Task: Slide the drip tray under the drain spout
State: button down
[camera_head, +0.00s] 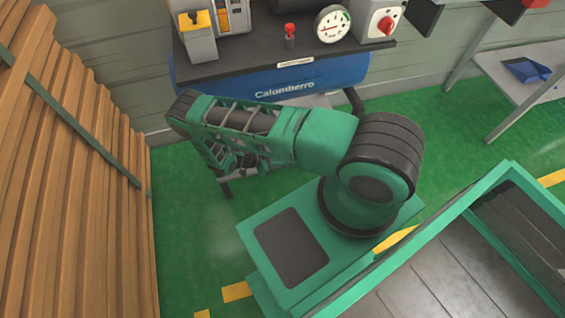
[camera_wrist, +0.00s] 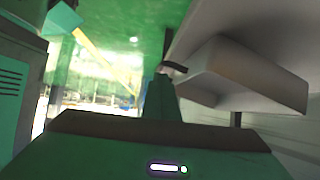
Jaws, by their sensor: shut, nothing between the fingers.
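In the wrist view, my gripper (camera_wrist: 172,69) is shut and empty, its dark tips together at the end of the green hand. A pale grey, box-like piece (camera_wrist: 250,78), possibly the drip tray, lies just right of the tips; contact cannot be told. In the head view, a pale flat piece (camera_head: 312,101) shows partly below the blue tank (camera_head: 312,85), behind my arm. It may be the same tray. A dark bent part (camera_head: 353,101) hangs at the tank's right end; I cannot tell whether it is the drain spout. My gripper is not clear in the head view.
The machine top carries a gauge (camera_head: 332,24) and a red-knobbed switch box (camera_head: 380,23). Green floor (camera_head: 190,215) is clear between.

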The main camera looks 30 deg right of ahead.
jog(key=shift+r, duration=0.1)
jog(key=shift+r, duration=0.65)
jog(key=w+a, duration=0.3)
jog(key=a, duration=0.8)
jog(key=shift+a, duration=0.4)
